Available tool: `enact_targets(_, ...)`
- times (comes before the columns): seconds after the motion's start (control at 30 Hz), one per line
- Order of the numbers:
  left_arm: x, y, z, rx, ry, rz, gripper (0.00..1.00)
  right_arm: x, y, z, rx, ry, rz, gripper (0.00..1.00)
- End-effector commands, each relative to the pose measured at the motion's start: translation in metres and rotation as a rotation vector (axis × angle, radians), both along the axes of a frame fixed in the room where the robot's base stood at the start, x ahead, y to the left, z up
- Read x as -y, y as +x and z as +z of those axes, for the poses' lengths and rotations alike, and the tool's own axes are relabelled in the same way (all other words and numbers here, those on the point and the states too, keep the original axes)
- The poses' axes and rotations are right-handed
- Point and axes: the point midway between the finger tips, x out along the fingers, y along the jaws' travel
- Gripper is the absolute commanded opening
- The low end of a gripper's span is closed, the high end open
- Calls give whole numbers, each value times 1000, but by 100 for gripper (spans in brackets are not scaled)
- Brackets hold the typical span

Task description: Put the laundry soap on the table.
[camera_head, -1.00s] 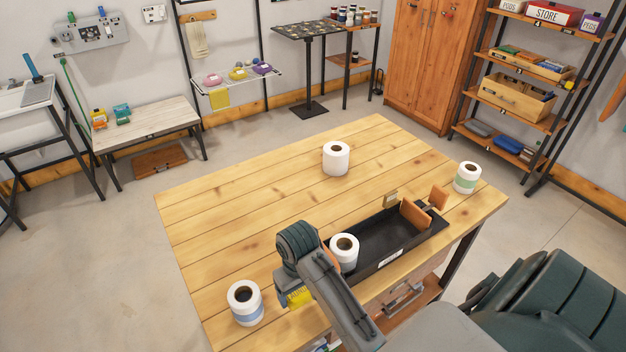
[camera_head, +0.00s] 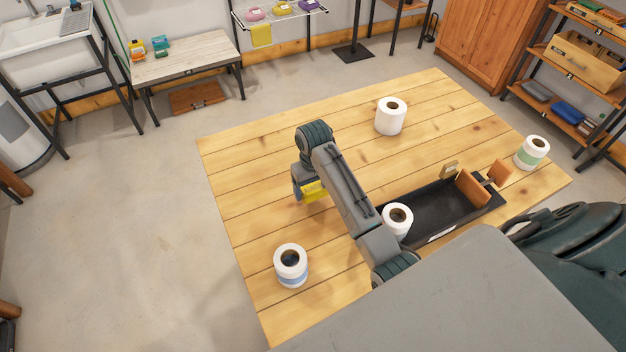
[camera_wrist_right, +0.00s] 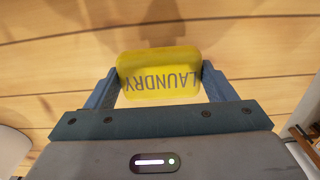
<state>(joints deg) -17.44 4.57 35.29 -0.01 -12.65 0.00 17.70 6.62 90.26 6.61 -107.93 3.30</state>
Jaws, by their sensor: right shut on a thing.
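The laundry soap is a yellow block marked LAUNDRY. In the right wrist view the laundry soap (camera_wrist_right: 160,75) sits between both fingers of my right gripper (camera_wrist_right: 160,82), which is shut on it. In the head view the soap (camera_head: 314,191) shows partly, behind my right arm, over the left part of the wooden table (camera_head: 260,165). The table planks fill the wrist view behind the soap. I cannot tell whether the soap touches the table top. My left gripper is not in view.
Paper rolls stand on the table: a white one (camera_head: 390,116) at the back, a blue-banded one (camera_head: 291,265) in front, and a green-banded one (camera_head: 532,152) at right. Another roll (camera_head: 397,220) stands at the black tray (camera_head: 440,235). The table's left and middle planks are mostly clear.

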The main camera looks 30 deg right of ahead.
Motion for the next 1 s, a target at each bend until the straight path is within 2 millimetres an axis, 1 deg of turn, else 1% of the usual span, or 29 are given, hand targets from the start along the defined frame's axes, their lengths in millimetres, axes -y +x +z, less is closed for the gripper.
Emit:
enact_targets(0.03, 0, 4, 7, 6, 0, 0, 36, 3, 9, 3, 0, -1, -1, 52)
enact_targets(0.1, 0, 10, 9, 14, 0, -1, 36, 6, 18, 0, -1, 0, 0, 52)
enact_targets(0.2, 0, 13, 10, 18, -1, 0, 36, 8, 25, -2, -1, 0, 0, 52)
enact_targets(0.33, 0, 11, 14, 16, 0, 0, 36, 10, 34, -1, 1, 0, -1, 52)
enact_targets(0.43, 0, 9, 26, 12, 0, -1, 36, 10, 32, -16, -6, 1, -1, 52)
enact_targets(0.5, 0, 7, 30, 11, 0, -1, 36, 10, 32, -27, -4, 1, 0, 52)
enact_targets(0.6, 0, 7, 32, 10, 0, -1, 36, 10, 32, -36, -2, 0, 0, 52)
enact_targets(0.97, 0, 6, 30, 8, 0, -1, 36, 10, 33, -42, 0, 0, 0, 52)
enact_targets(1.0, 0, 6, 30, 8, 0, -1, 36, 10, 33, -42, 0, 0, 0, 81)
